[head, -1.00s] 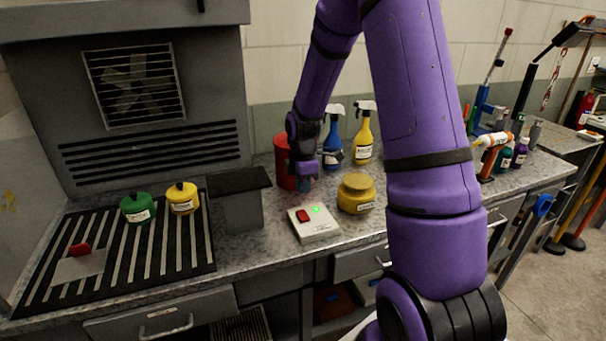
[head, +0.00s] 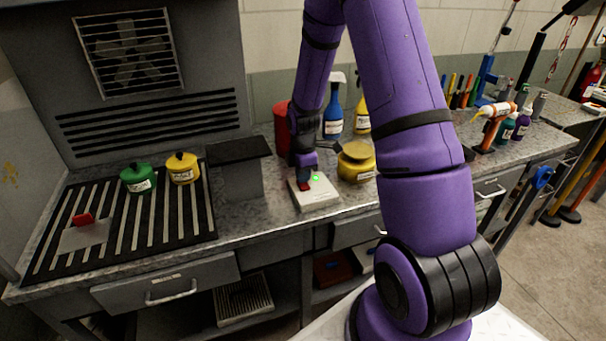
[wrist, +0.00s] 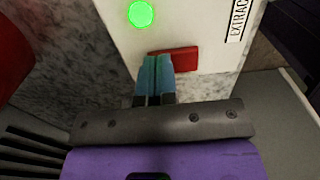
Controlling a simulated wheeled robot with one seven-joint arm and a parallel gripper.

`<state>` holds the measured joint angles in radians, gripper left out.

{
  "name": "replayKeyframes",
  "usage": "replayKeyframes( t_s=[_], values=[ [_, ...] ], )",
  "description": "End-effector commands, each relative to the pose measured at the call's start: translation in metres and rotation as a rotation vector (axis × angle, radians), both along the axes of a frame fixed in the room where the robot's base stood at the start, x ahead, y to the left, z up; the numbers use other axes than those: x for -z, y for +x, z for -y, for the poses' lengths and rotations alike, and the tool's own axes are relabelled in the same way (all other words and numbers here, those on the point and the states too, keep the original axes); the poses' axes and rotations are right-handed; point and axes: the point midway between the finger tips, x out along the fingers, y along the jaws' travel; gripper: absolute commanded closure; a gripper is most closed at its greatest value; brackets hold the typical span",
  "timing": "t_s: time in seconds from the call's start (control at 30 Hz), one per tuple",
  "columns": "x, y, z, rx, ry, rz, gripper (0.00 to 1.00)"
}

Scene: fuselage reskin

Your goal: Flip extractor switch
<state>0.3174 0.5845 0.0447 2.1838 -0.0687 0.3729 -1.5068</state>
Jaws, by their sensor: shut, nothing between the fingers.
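The extractor switch box (head: 322,196) is a white box on the grey counter, with a lit green lamp (head: 316,178) and a red rocker switch (head: 304,187). In the wrist view the box (wrist: 213,22) shows part of an "EXTRAC" label, the green lamp (wrist: 141,14) and the red rocker (wrist: 180,60). My gripper (head: 304,181) is over the rocker. Its blue fingertips (wrist: 155,68) are shut together with nothing between them, at the rocker's left part. I cannot tell whether they touch it.
A red canister (head: 282,130) stands behind the box on the left, and a yellow jar (head: 356,162) on the right. A grey bin (head: 238,180) is to the left. Green (head: 138,178) and yellow pots (head: 182,168) stand on the slatted grate under the extractor fan (head: 128,52).

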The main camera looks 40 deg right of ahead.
Motion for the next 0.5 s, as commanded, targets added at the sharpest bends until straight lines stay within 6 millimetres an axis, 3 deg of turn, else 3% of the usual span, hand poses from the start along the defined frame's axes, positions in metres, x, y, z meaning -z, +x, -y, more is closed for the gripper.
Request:
replayKeyframes(
  t_s=[0.5],
  values=[
    [-0.0003,-0.0067,-0.0019,0.0,0.001,-0.004,1.0]
  ],
)
